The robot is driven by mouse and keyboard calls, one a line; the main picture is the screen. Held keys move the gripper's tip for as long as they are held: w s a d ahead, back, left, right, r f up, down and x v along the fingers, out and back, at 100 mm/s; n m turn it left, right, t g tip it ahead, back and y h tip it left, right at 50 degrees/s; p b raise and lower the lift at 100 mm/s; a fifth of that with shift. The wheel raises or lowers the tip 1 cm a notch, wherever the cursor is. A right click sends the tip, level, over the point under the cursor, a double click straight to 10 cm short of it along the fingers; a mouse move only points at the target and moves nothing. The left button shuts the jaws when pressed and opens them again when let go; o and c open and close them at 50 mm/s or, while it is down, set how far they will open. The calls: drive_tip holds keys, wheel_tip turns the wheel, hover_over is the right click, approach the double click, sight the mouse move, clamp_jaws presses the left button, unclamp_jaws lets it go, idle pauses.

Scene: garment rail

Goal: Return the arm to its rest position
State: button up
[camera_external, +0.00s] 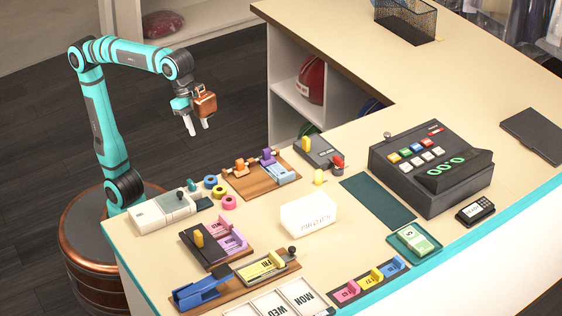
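My arm rises from its base at the left end of the counter and bends over to the right. My gripper (198,130) hangs in the air, with its two white fingers pointing down. It is beyond the counter's back edge, over the dark floor side. The fingertips are apart, with a gap between them and nothing visible in it. A brown, copper-coloured box-like part (205,103) sits at the wrist just above the fingers. I cannot tell whether it is part of my wrist.
The counter (285,240) holds wooden trays (262,185) of coloured tags, tape rolls (228,202), a white box (308,213), a cash register (430,170) and a card reader (475,209). Shelves with a red cap (312,80) stand behind. The air around my gripper is clear.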

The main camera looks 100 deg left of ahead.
drive_tip(key=s+a+f+n+t, duration=0.1)
drive_tip(key=s+a+n+t, duration=0.1)
drive_tip(key=s+a+t, duration=0.2)
drive_tip(key=s+a+f+n+t+y, duration=0.1)
drive_tip(key=a+t, duration=0.4)
drive_tip(key=a, duration=0.5)
drive_tip(key=s+a+f+n+t, duration=0.2)
drive_tip(key=s+a+n+t, duration=0.1)
drive_tip(key=s+a, duration=0.3)
drive_tip(key=shift+s+a+n+t+y, duration=0.4)
drive_tip(key=shift+a+t, duration=0.5)
drive_tip(key=shift+a, duration=0.2)
drive_tip(key=shift+w+f, duration=0.1)
